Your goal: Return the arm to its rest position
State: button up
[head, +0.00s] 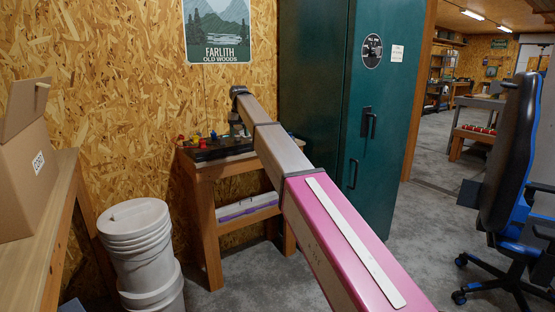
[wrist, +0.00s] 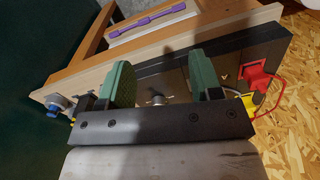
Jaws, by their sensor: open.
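My arm reaches out over the small wooden bench (head: 205,170) by the chipboard wall. Its end, my gripper (head: 237,128), is small in the head view and partly hidden by the arm. In the wrist view my gripper (wrist: 163,80) shows two green fingers standing well apart. Nothing is held between them. A small metal fitting (wrist: 158,99) shows in the gap, beyond the dark gripper bar. A dark tray (head: 215,150) with small coloured things lies on the bench top, close to my gripper. I cannot tell whether my gripper touches anything.
A green cabinet (head: 312,80) stands right of the bench. A red part (wrist: 257,80) is near the right finger. White buckets (head: 135,235) and a cardboard box (head: 25,165) on another bench are at left. A blue-black chair (head: 510,160) stands at right. Grey floor (head: 420,220) is clear between.

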jog(key=s+d+f+m, duration=0.1)
jog(key=s+d+f, duration=0.7)
jog(key=d+f, duration=0.45)
jog(key=s+d+f+m, duration=0.1)
jog(key=s+d+f, duration=0.75)
jog(key=f, duration=0.65)
jog(key=s+d+f+m, duration=0.1)
jog(key=s+d+f, duration=0.4)
jog(key=s, duration=0.3)
jog(key=s+d+f+m, duration=0.1)
jog(key=s+d+f, duration=0.4)
jog(key=s, duration=0.3)
jog(key=s+d+f, duration=0.5)
jog(key=s, duration=0.3)
jog(key=shift+s+d+m, duration=0.2)
jog(key=shift+s+m, duration=0.2)
